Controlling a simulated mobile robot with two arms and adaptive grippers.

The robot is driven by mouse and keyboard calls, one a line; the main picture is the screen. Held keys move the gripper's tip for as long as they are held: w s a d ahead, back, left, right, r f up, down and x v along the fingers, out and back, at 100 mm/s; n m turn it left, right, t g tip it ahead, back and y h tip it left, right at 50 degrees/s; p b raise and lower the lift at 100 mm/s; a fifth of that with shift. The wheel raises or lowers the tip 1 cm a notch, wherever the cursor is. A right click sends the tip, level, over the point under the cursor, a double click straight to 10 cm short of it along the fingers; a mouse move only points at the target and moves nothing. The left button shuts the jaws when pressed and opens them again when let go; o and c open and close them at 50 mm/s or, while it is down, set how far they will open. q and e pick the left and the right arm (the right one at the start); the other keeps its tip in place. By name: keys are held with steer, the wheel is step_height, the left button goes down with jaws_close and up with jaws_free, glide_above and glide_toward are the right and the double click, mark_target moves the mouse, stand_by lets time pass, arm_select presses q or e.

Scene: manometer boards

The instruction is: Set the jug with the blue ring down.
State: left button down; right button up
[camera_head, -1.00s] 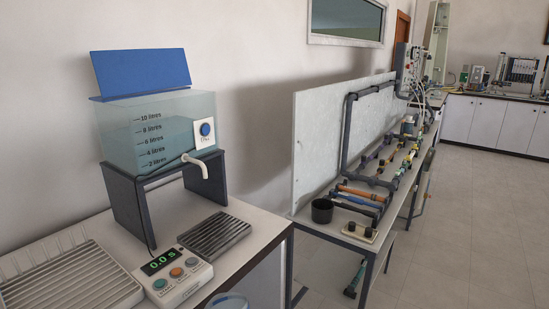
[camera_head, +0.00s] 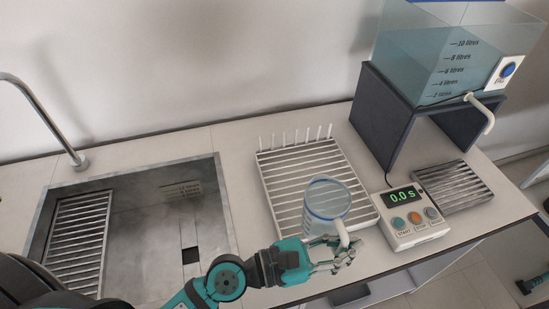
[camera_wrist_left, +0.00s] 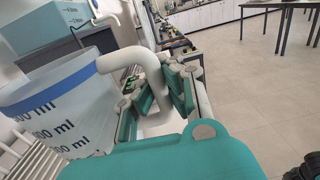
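The jug with the blue ring (camera_head: 327,205) is clear, with a blue band near its rim and a pale handle. In the head view it is upright in front of the front part of the white slatted rack (camera_head: 300,182); I cannot tell whether it touches the rack. My left gripper (camera_head: 345,256) is at the handle, on the jug's near side. In the left wrist view the jug (camera_wrist_left: 58,110) is at the left, and its handle (camera_wrist_left: 122,60) runs down between the fingers, which are shut on it.
A sink (camera_head: 150,225) is at the left with a curved tap (camera_head: 45,115). Right of the rack are a timer (camera_head: 410,218) reading 0.0 s and a dark grate (camera_head: 455,186). Behind them a water tank (camera_head: 445,60) with a white spout stands on a dark stand (camera_head: 385,115).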

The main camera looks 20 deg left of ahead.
mark_target(343, 208)
arm_select(q)
steer(key=w, duration=0.2)
steer(key=w+a, duration=0.1)
steer(key=w, duration=0.2)
steer(key=w+a, duration=0.1)
steer(key=w, duration=0.2)
steer(key=shift+f, duration=0.15)
steer(key=w, duration=0.1)
steer(key=w+a, duration=0.1)
steer(key=w, duration=0.1)
steer(key=w+a, duration=0.1)
steer(key=w, duration=0.1)
steer(key=shift+w+f+p, duration=0.1)
steer(key=shift+f+p, duration=0.2)
steer(key=shift+w+a+f, duration=0.15)
steer(key=shift+w, duration=0.3)
steer(key=shift+w+a+f, duration=0.1)
steer(key=shift+w+a, duration=0.05)
steer(key=shift+w, duration=0.3)
step_height(343, 208, down, 3)
steer(key=shift+f, duration=0.3)
steer(key=c, duration=1.5)
jaws_free()
steer(key=shift+s, duration=0.1)
arm_select(e)
steer(key=shift+s+d+r, duration=0.35)
steer(key=shift+s+d, duration=0.15)
steer(key=shift+d, duration=0.05)
